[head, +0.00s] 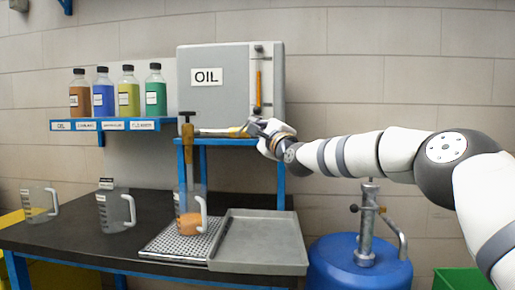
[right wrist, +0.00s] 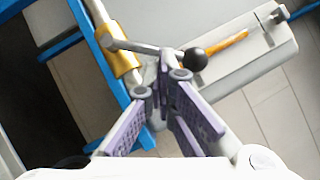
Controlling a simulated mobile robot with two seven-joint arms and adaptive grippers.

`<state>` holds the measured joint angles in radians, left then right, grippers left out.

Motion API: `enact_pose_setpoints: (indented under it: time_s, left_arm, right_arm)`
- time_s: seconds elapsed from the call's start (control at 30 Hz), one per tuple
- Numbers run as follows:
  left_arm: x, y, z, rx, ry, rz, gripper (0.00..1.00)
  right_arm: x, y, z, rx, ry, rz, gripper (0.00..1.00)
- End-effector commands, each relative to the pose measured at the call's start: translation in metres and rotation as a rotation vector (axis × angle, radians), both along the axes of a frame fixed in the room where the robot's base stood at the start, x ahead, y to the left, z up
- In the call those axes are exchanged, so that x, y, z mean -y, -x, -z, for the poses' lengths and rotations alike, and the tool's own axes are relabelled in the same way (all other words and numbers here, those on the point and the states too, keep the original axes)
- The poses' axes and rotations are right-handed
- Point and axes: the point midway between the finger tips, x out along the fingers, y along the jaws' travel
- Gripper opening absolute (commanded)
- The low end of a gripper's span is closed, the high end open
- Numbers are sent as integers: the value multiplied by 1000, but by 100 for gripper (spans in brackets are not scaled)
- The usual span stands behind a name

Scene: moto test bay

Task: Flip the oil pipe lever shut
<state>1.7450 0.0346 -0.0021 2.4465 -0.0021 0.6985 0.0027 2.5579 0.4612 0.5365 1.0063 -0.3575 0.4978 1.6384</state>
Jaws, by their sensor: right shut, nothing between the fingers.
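The grey oil tank (head: 222,90), labelled OIL, stands on a blue stand. A pipe (head: 213,132) with a brass valve body (right wrist: 124,52) runs below it to a spout (head: 187,130). The valve lever (right wrist: 145,47) ends in a black ball knob (right wrist: 196,59) and sticks out at an angle to the pipe. Brown oil runs from the spout into a jug (head: 190,212) holding some orange-brown oil. My right gripper (head: 257,127) is shut and empty. In the right wrist view its fingertips (right wrist: 162,80) are close by the lever; contact is unclear. My left gripper is out of view.
The jug stands on a drip grate (head: 168,244) beside a grey tray (head: 260,240). Two other jugs (head: 116,212) stand left on the black bench. Bottles (head: 103,92) line a blue shelf. A blue drum (head: 335,262) stands below my right arm.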

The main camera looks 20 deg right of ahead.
Motion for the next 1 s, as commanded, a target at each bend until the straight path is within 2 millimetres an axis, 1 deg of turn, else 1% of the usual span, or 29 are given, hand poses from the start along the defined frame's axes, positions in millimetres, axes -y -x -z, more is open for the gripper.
enact_pose_setpoints:
  time_s: [1.0]
  left_arm:
    - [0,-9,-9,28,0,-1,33]
  right_arm:
    - [-13,-5,-12,-111,181,0,0]
